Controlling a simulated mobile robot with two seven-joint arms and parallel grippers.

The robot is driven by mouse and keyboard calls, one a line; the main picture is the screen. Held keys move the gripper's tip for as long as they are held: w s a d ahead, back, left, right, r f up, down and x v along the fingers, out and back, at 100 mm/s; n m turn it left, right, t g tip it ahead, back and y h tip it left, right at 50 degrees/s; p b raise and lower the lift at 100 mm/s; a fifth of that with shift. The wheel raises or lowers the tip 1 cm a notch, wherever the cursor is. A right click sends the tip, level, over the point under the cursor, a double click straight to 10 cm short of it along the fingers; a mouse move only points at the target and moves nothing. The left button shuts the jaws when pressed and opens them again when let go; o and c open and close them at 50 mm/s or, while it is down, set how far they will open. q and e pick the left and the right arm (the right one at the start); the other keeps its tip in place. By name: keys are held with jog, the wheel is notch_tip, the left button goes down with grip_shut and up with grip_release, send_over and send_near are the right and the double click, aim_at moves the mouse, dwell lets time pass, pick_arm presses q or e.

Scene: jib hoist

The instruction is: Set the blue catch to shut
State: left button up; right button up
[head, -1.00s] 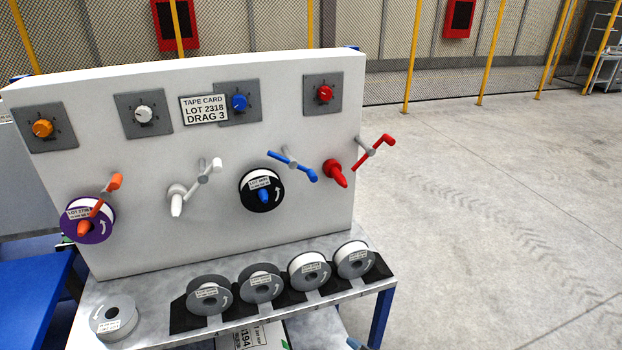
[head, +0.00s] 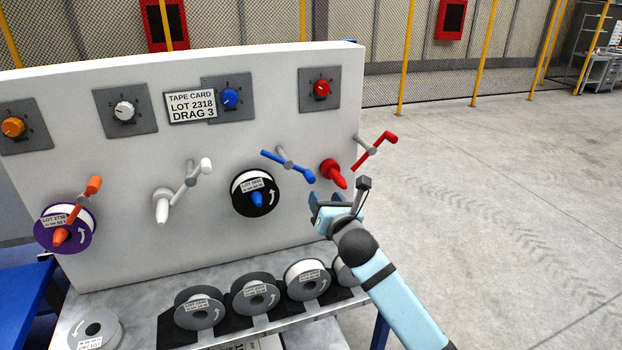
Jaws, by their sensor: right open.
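The blue catch (head: 287,165) is a blue bar on a grey pivot, on the white panel (head: 225,150). It slants from upper left to lower right, its thicker end at the lower right. Below and left of it, a black spool (head: 241,201) with a white label sits on a blue spindle (head: 257,200). My right gripper (head: 318,205) is open and empty, in front of the panel, below and right of the catch and apart from it in the picture. My left gripper is not in view.
A red catch (head: 375,151) and red spindle (head: 334,173) stand close to my right gripper. White (head: 183,190) and orange (head: 83,200) catches are to the left. Several grey spools (head: 255,291) lie on the bench below. Open floor is at the right.

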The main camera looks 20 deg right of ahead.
aim_at(312, 180)
jog(key=w, duration=0.5)
jog(key=w+p, duration=0.1)
jog(key=w, duration=0.4)
jog(key=shift+w+a+f, duration=0.1)
jog(key=shift+w+a, duration=0.1)
jog(key=shift+w, duration=0.1)
grip_shut()
